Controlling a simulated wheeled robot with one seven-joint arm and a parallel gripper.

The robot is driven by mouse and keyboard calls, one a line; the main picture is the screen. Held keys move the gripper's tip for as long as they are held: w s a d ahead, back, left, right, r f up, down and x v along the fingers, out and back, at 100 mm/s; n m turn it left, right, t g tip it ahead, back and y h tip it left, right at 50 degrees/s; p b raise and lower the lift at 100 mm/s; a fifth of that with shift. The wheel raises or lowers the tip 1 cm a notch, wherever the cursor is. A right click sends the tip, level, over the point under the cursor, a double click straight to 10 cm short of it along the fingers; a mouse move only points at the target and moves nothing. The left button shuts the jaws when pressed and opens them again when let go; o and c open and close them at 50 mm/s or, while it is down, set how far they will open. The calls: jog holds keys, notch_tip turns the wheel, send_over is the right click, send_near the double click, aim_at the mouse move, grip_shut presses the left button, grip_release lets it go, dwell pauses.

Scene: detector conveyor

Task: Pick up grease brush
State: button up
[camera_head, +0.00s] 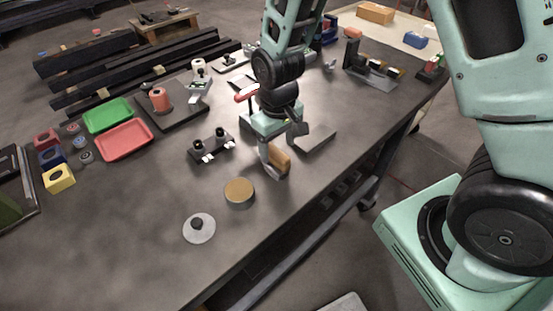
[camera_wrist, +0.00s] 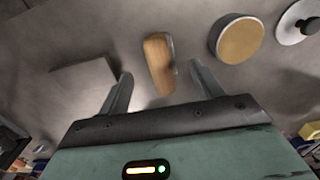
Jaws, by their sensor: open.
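The grease brush (camera_head: 279,158), which shows as a tan wooden block with a grey edge, is on the grey workbench (camera_head: 150,225) close to its front edge. In the wrist view the brush (camera_wrist: 158,62) lies between and slightly beyond the fingertips, and its long side runs roughly along the fingers. My gripper (camera_head: 282,142) is open and empty above the bench, right at the brush in the head view. In the wrist view both fingers of my gripper (camera_wrist: 160,74) show with a gap on each side of the brush. The brush's underside is hidden.
A round tan-topped tin (camera_head: 239,191) and a pale disc with a black knob (camera_head: 199,228) stand left of the brush. A flat grey plate (camera_head: 312,142) lies to its right. A black fixture (camera_head: 211,147), a red tray (camera_head: 124,139) and a green tray (camera_head: 107,115) are farther back.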

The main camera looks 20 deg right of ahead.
jog(key=shift+w+a+f+p, duration=0.1)
jog(key=shift+f+p, duration=0.45)
jog(key=shift+f, duration=0.85)
jog(key=shift+w+f+p, duration=0.1)
jog(key=shift+f+p, duration=0.45)
jog(key=shift+f, duration=0.8)
jog(key=c, duration=1.1)
